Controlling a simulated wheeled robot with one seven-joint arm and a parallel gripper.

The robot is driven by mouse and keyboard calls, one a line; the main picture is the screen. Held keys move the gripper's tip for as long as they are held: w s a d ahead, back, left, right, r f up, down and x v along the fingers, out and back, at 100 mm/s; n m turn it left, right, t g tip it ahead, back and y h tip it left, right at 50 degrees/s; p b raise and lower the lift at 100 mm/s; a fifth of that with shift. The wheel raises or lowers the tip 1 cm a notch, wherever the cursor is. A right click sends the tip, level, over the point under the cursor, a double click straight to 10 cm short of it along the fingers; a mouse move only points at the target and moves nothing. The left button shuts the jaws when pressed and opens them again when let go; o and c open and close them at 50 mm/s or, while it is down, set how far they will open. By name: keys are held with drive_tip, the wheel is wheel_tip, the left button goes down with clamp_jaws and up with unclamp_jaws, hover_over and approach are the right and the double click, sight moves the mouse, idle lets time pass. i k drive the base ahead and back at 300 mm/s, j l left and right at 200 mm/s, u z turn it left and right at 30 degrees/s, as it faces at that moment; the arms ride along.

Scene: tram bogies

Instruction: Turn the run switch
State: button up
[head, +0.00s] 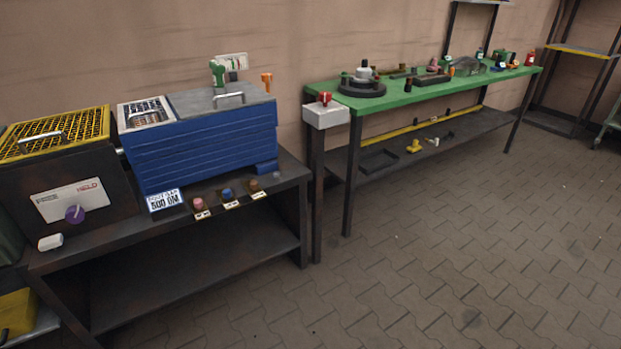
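Two turnable controls are in the head view, and I can read no "run" label on either. A red knob or handle (325,98) sits on top of a pale grey box (326,116) on a dark post at the left end of the green bench. A purple knob (75,214) with a light pointer sits on a white plate (70,200) with lettering that looks like FREE and HELD, on the dark housing at the left. My gripper is not in view.
A blue ribbed tank (205,148) stands on a dark bench (285,180), with small coloured pieces along its front edge. The green bench (410,95) carries a dark round turntable (361,88) and several parts. The paved floor (450,240) in front is clear.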

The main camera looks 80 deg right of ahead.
sight(325, 97)
drive_tip(key=k+l, duration=0.1)
drive_tip(key=l, duration=0.65)
drive_tip(key=k+l, duration=0.1)
drive_tip(key=l, duration=0.65)
drive_tip(key=k+l, duration=0.1)
drive_tip(key=l, duration=0.65)
drive_tip(key=k+l+z, duration=0.1)
drive_tip(key=l, duration=0.7)
drive_tip(key=k+l, duration=0.1)
drive_tip(key=l, duration=0.65)
